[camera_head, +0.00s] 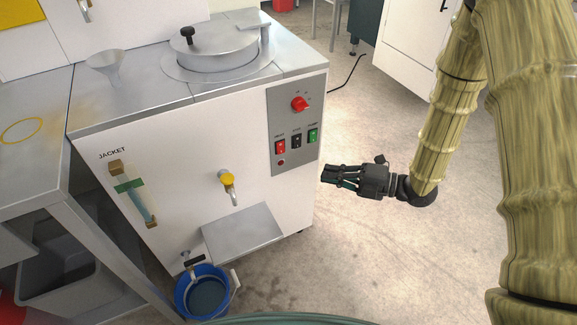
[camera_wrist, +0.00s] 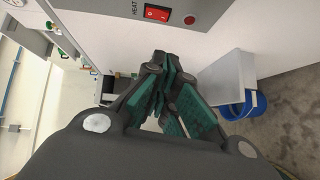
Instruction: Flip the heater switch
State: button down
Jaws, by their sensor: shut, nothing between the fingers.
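The heater switch (camera_head: 280,147) is a red rocker at the left of a row of three on the grey control panel (camera_head: 277,105). In the wrist view a red rocker (camera_wrist: 157,12) sits at the top edge beside a partly cut-off label beginning "HEAT". Its rocker position is too small to tell. My gripper (camera_head: 325,175) is shut and empty, just right of the machine's front and lower than the switch row in the head view. In the wrist view my gripper (camera_wrist: 162,62) points toward the machine front, below the red rocker and apart from it.
A black switch (camera_head: 297,140), a green switch (camera_head: 313,135) and a red knob (camera_head: 299,103) share the panel. A yellow-handled tap (camera_head: 228,180) and a steel shelf (camera_head: 242,234) jut from the front. A blue bucket (camera_head: 202,292) stands below. Floor to the right is clear.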

jog(key=shift+r+n, duration=0.15)
jog(key=shift+n, duration=0.15)
jog(key=shift+a, duration=0.1)
jog(key=b, duration=0.1)
send_near(281, 147)
jog(key=s+a+f, duration=0.2)
jog(key=s+a, duration=0.2)
jog(key=a, duration=0.1)
jog(key=shift+w+a+f+b, duration=0.1)
jog(key=shift+w+a+b, duration=0.1)
jog(key=shift+w+a, duration=0.3)
jog(key=shift+w+a+f+b, duration=0.1)
jog(key=shift+w+a+b, duration=0.1)
jog(key=shift+w, duration=0.5)
jog(key=shift+w+a+f+b, duration=0.15)
jog(key=shift+w+a, duration=0.2)
jog(key=shift+w, duration=0.25)
jog(key=shift+r, duration=0.1)
